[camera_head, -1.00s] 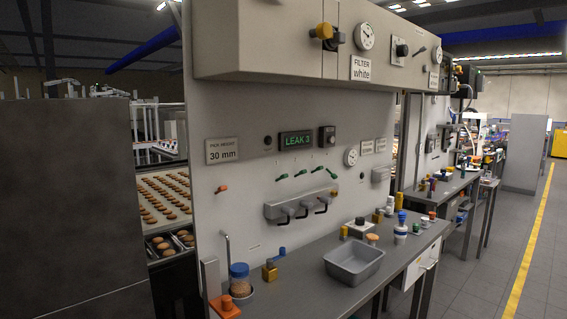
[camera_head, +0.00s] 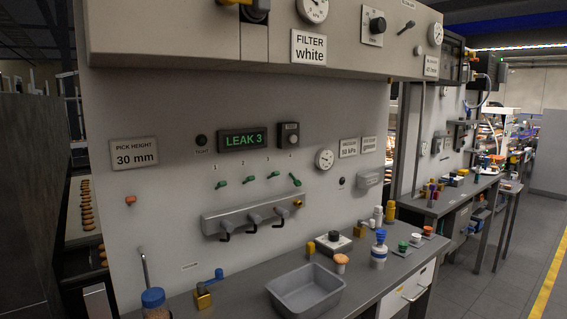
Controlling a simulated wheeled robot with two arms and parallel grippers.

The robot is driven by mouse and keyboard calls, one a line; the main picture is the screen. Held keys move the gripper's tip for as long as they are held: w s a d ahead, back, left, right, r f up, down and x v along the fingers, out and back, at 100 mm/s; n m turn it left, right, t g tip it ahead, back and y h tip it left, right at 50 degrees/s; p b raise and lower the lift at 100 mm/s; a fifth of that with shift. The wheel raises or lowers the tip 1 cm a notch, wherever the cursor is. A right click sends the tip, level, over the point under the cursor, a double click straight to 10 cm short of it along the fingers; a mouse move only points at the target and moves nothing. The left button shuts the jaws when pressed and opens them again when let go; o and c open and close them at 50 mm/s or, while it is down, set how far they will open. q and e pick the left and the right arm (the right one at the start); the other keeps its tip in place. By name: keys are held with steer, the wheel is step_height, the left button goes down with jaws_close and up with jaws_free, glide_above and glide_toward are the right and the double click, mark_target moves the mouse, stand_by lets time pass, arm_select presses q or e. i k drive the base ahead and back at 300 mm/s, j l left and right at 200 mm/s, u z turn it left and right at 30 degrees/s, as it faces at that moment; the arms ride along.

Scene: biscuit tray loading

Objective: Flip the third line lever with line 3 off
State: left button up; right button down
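A row of small green levers sits on the white wall panel under the numbers 1 to 4. The third line lever (camera_head: 273,174) is right of the first lever (camera_head: 222,182) and second lever (camera_head: 248,180). These three look similarly angled; the fourth lever (camera_head: 295,180) slants another way, down to the right. A display (camera_head: 242,140) above reads "LEAK 3" in green. Neither of my grippers shows in the head view.
Below the levers is a grey manifold (camera_head: 240,215) with black hooked pipes. The bench holds a grey bin (camera_head: 305,303), a blue-handled brass valve (camera_head: 204,293), a blue-lidded jar (camera_head: 154,301) and a blue-topped bottle (camera_head: 379,250). An overhead cabinet (camera_head: 180,30) juts out above the panel.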

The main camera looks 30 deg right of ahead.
mark_target(275, 172)
steer(key=l, duration=1.7)
